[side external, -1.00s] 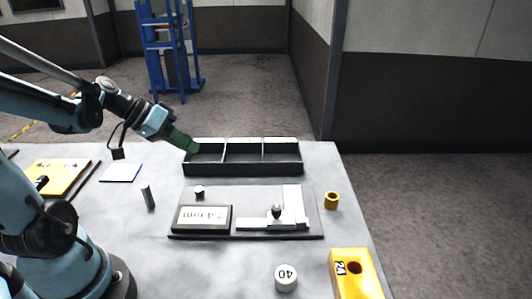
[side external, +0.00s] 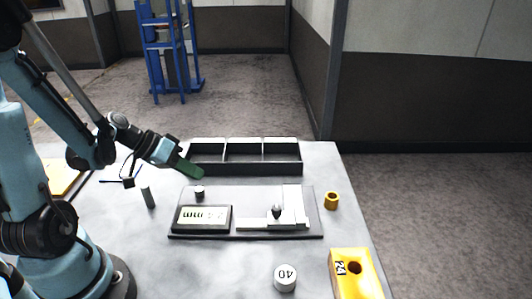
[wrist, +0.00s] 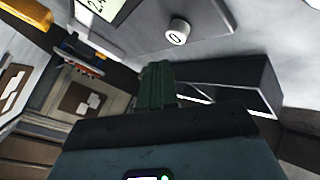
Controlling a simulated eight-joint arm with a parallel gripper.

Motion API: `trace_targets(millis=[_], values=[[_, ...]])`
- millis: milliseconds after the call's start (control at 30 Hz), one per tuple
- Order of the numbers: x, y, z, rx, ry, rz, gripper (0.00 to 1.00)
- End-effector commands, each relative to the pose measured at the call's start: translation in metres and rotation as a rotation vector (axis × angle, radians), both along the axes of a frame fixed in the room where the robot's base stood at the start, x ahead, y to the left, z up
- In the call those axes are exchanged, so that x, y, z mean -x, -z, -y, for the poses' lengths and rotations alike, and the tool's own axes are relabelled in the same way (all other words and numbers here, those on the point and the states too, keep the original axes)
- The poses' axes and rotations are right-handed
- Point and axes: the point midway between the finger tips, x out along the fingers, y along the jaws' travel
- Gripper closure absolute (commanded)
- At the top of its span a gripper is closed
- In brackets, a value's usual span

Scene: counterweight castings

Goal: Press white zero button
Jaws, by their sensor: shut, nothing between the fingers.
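The zero button (wrist: 177,32) is a short white cylinder marked 0 in the wrist view. In the side view the small round button (side external: 199,191) stands on the dark gauge base plate (side external: 255,194), behind the display (side external: 203,217), and its near side is dark. My gripper (side external: 200,174) has green fingers, shut and empty, just above and behind the button with a gap between them. In the wrist view the gripper's fingers (wrist: 157,68) lie below and left of the button, not touching it.
A black three-compartment tray (side external: 243,168) stands close behind the gripper. A grey pin (side external: 148,197) stands at left. A white slide fixture (side external: 292,208), brass ring (side external: 332,201), white cylinder marked 40 (side external: 285,278) and yellow block (side external: 354,275) are to the right and front.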

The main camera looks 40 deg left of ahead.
Motion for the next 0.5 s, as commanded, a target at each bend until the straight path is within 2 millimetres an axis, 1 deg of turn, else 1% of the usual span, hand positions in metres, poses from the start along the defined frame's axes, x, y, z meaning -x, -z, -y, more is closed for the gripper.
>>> trace_targets(millis=[200,500], values=[[0.0002,0.0104,0.0001,0.0,0.0,0.0,1.0],[0.0005,0.0125,0.0004,0.0,0.0,0.0,1.0]])
